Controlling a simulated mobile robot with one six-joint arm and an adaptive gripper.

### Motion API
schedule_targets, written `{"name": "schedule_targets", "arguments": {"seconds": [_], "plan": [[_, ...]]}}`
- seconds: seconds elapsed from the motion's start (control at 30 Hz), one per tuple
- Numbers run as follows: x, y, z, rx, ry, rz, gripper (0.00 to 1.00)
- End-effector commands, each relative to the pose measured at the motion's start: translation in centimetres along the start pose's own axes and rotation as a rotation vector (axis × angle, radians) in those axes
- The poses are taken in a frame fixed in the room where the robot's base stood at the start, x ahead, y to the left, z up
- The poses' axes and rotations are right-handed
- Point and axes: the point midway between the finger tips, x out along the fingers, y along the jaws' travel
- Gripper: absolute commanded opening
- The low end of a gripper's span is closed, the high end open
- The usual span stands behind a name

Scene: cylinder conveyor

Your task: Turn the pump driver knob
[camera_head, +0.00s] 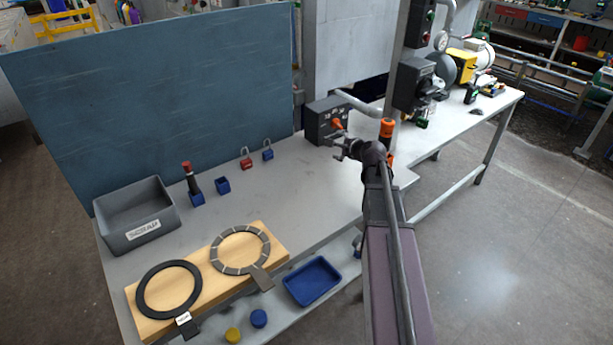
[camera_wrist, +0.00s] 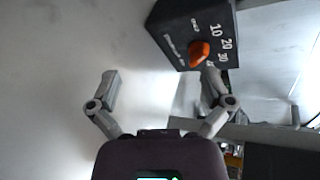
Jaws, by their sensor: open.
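The pump driver is a dark box (camera_head: 318,118) at the back right of the near table, with an orange knob (camera_head: 337,124) on its front face. In the wrist view the box (camera_wrist: 180,22) is at the top, and its orange knob (camera_wrist: 199,53) has white marks 10, 20 and 30 beside it. My gripper (camera_head: 341,146) is just in front of the box. In the wrist view my gripper (camera_wrist: 160,82) is open and empty. Its right fingertip appears close to the knob; whether they touch cannot be told.
An orange-topped post (camera_head: 386,130) stands beside my arm. A grey bin (camera_head: 138,215), red padlock (camera_head: 246,158) and blue padlock (camera_head: 267,150) are on the table's left. A wooden board (camera_head: 208,283) with two rings and a blue tray (camera_head: 312,281) are nearer. A dark box (camera_head: 412,84) hangs above right.

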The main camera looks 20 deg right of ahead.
Motion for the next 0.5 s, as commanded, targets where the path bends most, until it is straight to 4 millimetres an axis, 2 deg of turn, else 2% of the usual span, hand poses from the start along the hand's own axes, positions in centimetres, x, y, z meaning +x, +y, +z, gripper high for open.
{"name": "schedule_targets", "arguments": {"seconds": [0.5], "plan": [[-1.0, 4.7, 5.7, -0.298, -0.071, 0.199, 1.00]]}}
